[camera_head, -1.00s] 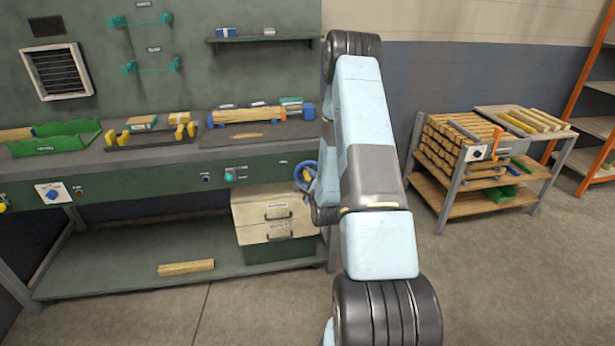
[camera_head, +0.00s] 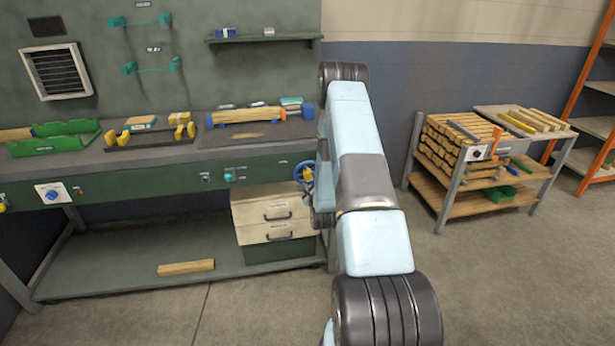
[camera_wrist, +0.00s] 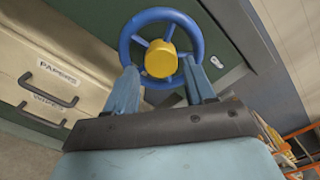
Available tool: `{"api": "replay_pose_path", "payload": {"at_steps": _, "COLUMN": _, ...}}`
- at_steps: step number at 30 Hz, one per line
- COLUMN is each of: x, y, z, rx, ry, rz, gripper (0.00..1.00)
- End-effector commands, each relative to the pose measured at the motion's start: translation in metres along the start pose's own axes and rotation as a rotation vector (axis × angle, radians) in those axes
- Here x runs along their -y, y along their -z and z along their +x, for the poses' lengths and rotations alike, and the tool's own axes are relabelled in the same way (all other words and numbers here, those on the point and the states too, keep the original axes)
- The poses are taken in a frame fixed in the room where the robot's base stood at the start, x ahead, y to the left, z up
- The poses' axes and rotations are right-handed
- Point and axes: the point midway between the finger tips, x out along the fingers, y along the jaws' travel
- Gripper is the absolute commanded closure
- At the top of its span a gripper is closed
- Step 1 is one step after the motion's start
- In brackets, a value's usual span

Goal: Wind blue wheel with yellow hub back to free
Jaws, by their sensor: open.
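The blue wheel (camera_wrist: 136,25) with a yellow hub (camera_wrist: 161,58) is at the top middle of the wrist view, on the front of the green bench. In the head view the wheel (camera_head: 297,171) shows at the bench's right end, partly hidden by my arm. My gripper (camera_wrist: 160,75) is open, its two blue fingers apart at the lower part of the rim, one on each side below the hub. I cannot tell whether the fingers touch the rim.
Drawers (camera_head: 272,217) stand left of the wheel under the bench. A small white label (camera_wrist: 217,62) is right of the wheel. A trolley of wood bars (camera_head: 455,145) stands to the right, with open floor in front.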

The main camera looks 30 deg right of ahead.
Motion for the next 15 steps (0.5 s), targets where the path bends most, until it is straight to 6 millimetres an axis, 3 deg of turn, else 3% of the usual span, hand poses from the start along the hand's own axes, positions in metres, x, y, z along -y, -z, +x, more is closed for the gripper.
{"api": "replay_pose_path", "payload": {"at_steps": 7, "x": 0.000, "y": -0.001, "z": 0.038, "rx": 0.002, "ry": 0.001, "rz": -0.001, "gripper": 0.46}}
{"api": "replay_pose_path", "payload": {"at_steps": 15, "x": 0.000, "y": 0.000, "z": 0.054, "rx": 0.000, "ry": 0.000, "rz": 0.000, "gripper": 0.46}}
